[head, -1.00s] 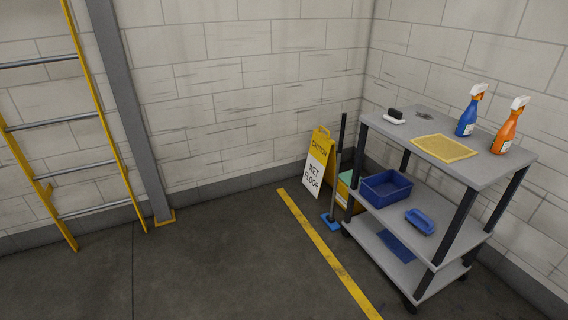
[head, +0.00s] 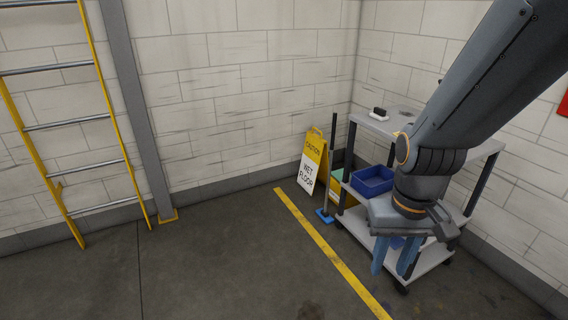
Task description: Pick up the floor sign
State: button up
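The floor sign (head: 313,163) is a yellow and white A-frame board reading "CAUTION WET FLOOR". It stands upright on the floor near the wall, left of the cart. My gripper (head: 391,270) hangs in front of the cart, to the right of and nearer than the sign. Its two blue-grey fingers point down with a gap between them, and nothing shows in that gap. The gripper is apart from the sign.
The grey cart (head: 370,126) holds a blue bin (head: 372,182); my arm hides much of it. A mop or broom with a blue foot (head: 325,215) stands between sign and cart. A yellow ladder (head: 113,130) leans at left. The floor before the sign is clear, with a yellow line (head: 335,258).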

aim_at(314, 163)
jog(key=k, duration=0.5)
jog(key=u, duration=0.65)
jog(key=i, duration=1.55)
jog(key=u, duration=0.4)
jog(key=i, duration=1.75)
jog(key=z, duration=0.2)
jog(key=i, duration=1.4)
jog(key=z, duration=1.6)
jog(key=i, duration=0.9)
jog(key=z, duration=1.05)
jog(key=i, duration=0.3)
jog(key=z, duration=0.15)
